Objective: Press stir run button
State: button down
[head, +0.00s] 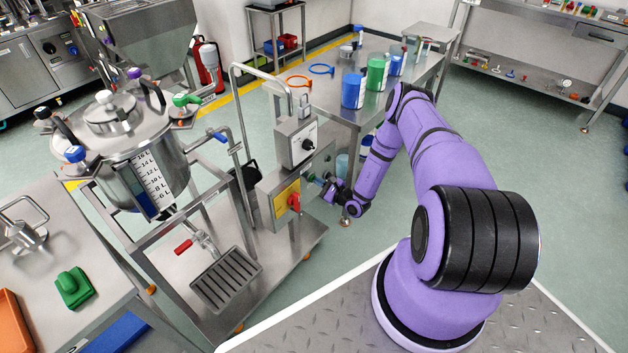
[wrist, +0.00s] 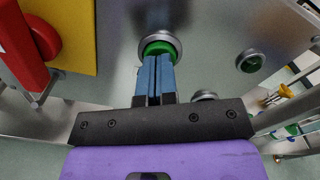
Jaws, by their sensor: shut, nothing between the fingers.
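A green button in a metal ring (wrist: 160,47) is on the grey control panel (wrist: 205,35) in the wrist view. My gripper (wrist: 157,58) is shut and empty, its two blue fingers side by side. The fingertips overlap the lower part of the green button and look to be at or touching its face. I cannot tell whether the button is pushed in. In the head view my gripper (head: 325,184) is at the right side of the panel box. The button is small and partly hidden there.
Another metal-ringed fitting (wrist: 204,96) is partly hidden below. A red switch (head: 294,201) on a yellow plate (head: 283,197) is left of my gripper. A box with a black knob (head: 308,145) is above.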

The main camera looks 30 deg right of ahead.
jog(key=shift+w+a, duration=0.15)
jog(key=shift+w, duration=0.2)
dwell(0.4)
jog(key=v, duration=0.5)
jog(key=shift+s, duration=0.25)
dwell(0.6)
dwell(0.6)
